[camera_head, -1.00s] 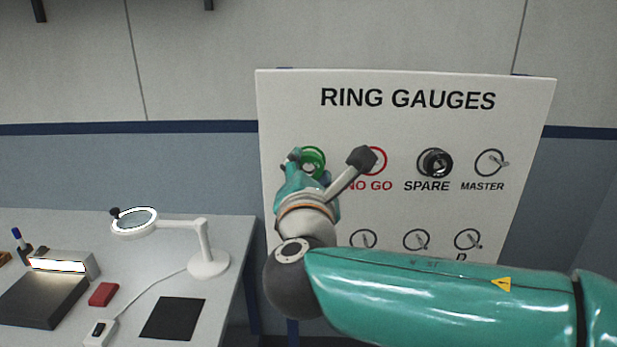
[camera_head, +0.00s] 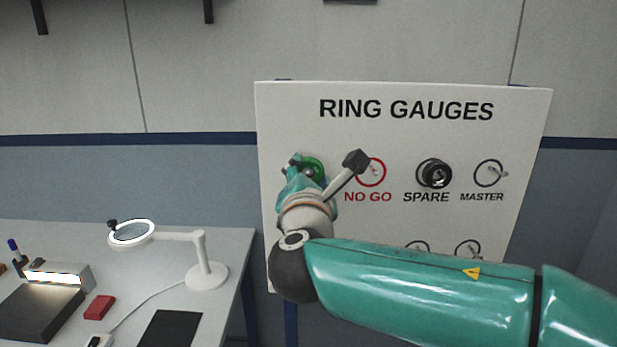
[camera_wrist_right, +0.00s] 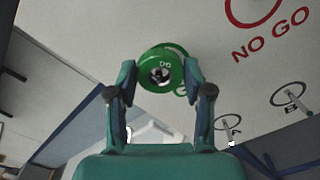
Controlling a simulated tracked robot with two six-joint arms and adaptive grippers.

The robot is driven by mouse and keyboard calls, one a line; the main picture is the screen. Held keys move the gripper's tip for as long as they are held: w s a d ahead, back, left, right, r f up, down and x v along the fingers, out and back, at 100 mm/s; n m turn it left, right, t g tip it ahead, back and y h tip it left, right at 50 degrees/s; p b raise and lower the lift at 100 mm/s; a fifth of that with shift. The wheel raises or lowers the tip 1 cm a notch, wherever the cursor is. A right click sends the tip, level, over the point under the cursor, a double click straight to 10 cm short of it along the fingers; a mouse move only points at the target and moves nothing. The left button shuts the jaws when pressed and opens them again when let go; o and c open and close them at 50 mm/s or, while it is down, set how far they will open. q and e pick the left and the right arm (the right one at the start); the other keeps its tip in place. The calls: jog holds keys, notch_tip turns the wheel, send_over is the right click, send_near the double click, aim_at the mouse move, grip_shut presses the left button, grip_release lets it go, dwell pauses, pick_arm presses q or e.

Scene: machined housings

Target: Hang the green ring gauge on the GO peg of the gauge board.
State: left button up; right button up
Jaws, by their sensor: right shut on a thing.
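The green ring gauge (camera_wrist_right: 165,64) is between the two fingers of my right gripper (camera_wrist_right: 160,72), which is shut on it, close in front of the board. In the head view the ring (camera_head: 314,170) shows partly behind my gripper (camera_head: 302,165). The white gauge board (camera_head: 400,135) is headed RING GAUGES. Part of a printed green circle shows behind the ring in the wrist view, left of the red NO GO circle. Something metallic shows through the ring's hole; I cannot tell if the peg passes through it. My left gripper is out of view.
The NO GO peg (camera_head: 373,170) is bare, right of my gripper. A black ring (camera_head: 434,173) hangs at SPARE; the MASTER peg (camera_head: 495,172) is bare. Lower pegs are partly behind my right arm. A bench with a magnifier lamp (camera_head: 207,275) stands left.

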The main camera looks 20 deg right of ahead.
dwell(0.4)
jog(key=o, duration=1.3)
jog(key=shift+o, duration=0.2)
